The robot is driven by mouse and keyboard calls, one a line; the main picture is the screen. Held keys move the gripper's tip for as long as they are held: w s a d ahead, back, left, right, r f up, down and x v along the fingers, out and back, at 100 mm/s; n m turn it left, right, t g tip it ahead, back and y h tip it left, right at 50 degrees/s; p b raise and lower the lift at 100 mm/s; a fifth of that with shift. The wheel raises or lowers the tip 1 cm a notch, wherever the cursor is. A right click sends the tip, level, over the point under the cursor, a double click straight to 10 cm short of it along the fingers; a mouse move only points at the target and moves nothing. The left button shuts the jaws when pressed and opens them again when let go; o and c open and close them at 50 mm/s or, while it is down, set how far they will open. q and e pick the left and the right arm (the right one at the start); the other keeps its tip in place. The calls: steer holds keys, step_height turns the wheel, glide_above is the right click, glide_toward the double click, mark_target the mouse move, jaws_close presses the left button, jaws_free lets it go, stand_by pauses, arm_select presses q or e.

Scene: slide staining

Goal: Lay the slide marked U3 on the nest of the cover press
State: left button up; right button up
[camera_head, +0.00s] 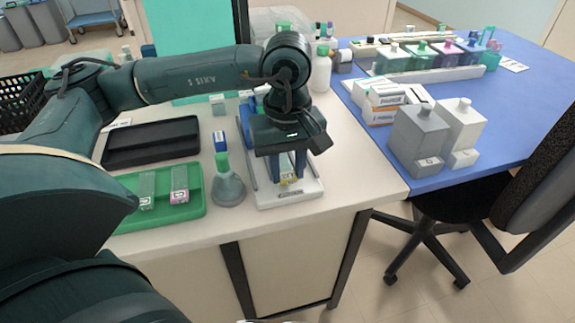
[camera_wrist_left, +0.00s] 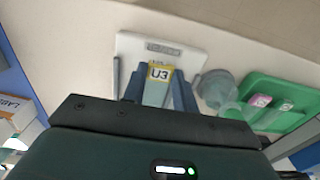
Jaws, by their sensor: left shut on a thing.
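The slide marked U3 (camera_wrist_left: 158,88) has a yellow-edged label and stands between the fingers of my left gripper (camera_wrist_left: 160,98), which is shut on it. In the head view, the left gripper (camera_head: 288,172) points down over the cover press (camera_head: 290,197), a white base with a label plate on its front edge and a rail at the side. The slide's yellow label (camera_head: 288,179) shows between the fingers. The press base also shows in the left wrist view (camera_wrist_left: 190,60). The gripper hides the nest, and I cannot tell whether the slide touches it. My right gripper is not in view.
A grey conical bottle (camera_head: 228,190) stands close left of the press. Left of it, a green tray (camera_head: 200,207) holds two slides, with a black tray (camera_head: 150,143) behind. The blue table (camera_head: 520,110) on the right carries boxes, bottles and staining jars.

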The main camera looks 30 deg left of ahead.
arm_select(q)
steer(key=shift+f, duration=0.1)
steer(key=o, duration=1.1)
steer(key=shift+c, duration=0.2)
step_height(320, 180, up, 13)
steer(key=shift+p, duration=0.35)
